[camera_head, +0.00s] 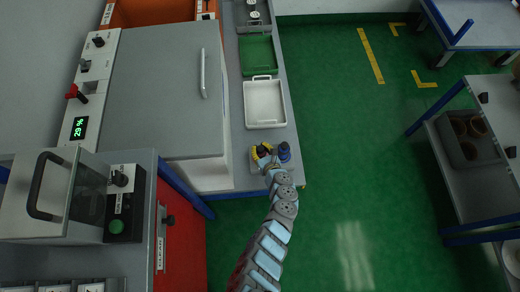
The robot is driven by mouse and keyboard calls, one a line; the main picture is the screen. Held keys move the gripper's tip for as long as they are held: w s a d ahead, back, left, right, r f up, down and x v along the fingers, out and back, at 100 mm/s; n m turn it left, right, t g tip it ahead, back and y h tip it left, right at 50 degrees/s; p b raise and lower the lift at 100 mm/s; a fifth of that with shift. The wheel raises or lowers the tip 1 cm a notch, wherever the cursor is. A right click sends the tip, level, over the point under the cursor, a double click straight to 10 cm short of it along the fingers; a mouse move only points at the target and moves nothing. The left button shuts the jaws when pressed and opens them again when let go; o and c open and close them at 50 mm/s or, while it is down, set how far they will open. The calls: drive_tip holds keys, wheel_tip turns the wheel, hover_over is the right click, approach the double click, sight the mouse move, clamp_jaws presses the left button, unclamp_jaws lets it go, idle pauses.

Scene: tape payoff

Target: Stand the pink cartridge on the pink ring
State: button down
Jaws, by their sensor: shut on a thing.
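My gripper (262,153) is at the near end of the long grey counter, at the tip of my arm, which reaches up from the bottom of the view. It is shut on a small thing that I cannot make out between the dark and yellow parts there. I cannot pick out any pink on it, so I cannot tell whether it is the pink cartridge. I do not see the pink ring. A small dark blue object (284,151) stands just right of my gripper, near the counter's right edge.
A white tray (249,105) and a green tray (272,55) lie farther back on the counter. A large grey-lidded machine (150,90) stands to the left, with a clear-covered device (50,200) nearer. Green floor is free at right, before a shelf with a grey bin (463,152).

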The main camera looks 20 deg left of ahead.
drive_tip(key=shift+w+r, duration=0.1)
drive_tip(key=shift+f, duration=0.2)
drive_tip(key=c, duration=0.8)
unclamp_jaws()
drive_tip(key=shift+r, duration=0.1)
drive_tip(key=shift+d+r+p, duration=0.2)
drive_tip(key=shift+r+p, duration=0.1)
drive_tip(key=p+v, duration=0.5)
drive_tip(key=v, duration=0.6)
drive_tip(key=shift+s+d, duration=0.25)
drive_tip(key=shift+s, duration=0.1)
